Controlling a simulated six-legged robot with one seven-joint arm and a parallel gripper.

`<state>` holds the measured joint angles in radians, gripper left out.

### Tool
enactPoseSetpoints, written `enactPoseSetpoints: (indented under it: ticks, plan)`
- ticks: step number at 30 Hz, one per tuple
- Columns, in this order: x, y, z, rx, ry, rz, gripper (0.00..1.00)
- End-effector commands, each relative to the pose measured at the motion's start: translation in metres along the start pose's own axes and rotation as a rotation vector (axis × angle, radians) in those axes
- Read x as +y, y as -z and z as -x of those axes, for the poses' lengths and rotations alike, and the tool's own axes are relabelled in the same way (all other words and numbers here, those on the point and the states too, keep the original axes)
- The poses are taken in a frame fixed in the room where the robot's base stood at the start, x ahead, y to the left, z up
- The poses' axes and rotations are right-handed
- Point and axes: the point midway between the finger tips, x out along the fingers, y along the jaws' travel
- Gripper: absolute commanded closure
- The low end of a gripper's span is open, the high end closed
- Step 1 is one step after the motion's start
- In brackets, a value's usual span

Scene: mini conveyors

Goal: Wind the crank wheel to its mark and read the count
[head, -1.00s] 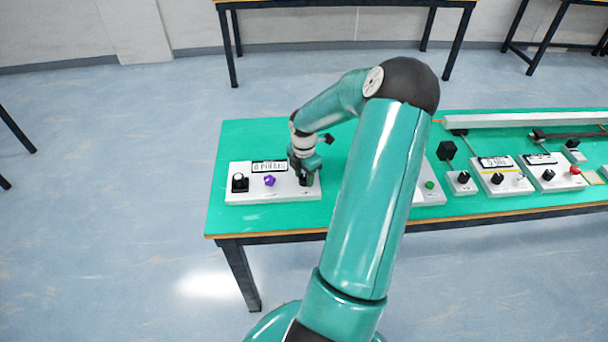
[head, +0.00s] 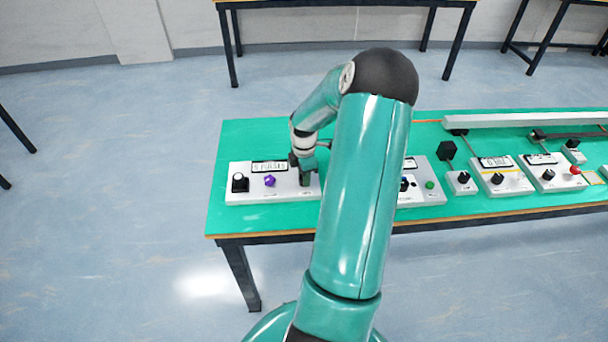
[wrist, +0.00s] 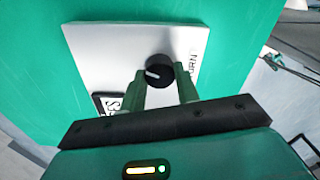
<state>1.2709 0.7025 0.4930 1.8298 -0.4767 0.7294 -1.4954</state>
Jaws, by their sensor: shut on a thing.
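The crank wheel (wrist: 158,71) shows in the wrist view as a round black knob with a white line on it. It sits on a white panel (wrist: 95,45), beside a partly hidden printed word. My gripper (wrist: 163,82) has its two green fingers on either side of the wheel and is shut on it. In the head view my gripper (head: 304,177) is at the right end of the white box (head: 290,193) and hides the wheel. The count display (head: 269,167) is on the same box, its text too small to read surely. It is cut off in the wrist view (wrist: 106,103).
A purple knob (head: 270,181) and a black control (head: 240,184) stand on the same box, left of my gripper. More control boxes (head: 503,179) line the green table (head: 240,140) to the right. The tabletop behind the white box is clear.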

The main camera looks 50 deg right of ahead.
Motion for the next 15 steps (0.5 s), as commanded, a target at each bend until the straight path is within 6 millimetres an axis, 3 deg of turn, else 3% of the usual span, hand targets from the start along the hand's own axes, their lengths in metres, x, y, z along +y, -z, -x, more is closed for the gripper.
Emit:
enactPoseSetpoints:
  ticks: [15]
  plan:
    - [0.0014,0.0000,0.0010,-0.002,-0.003,-0.491,0.92]
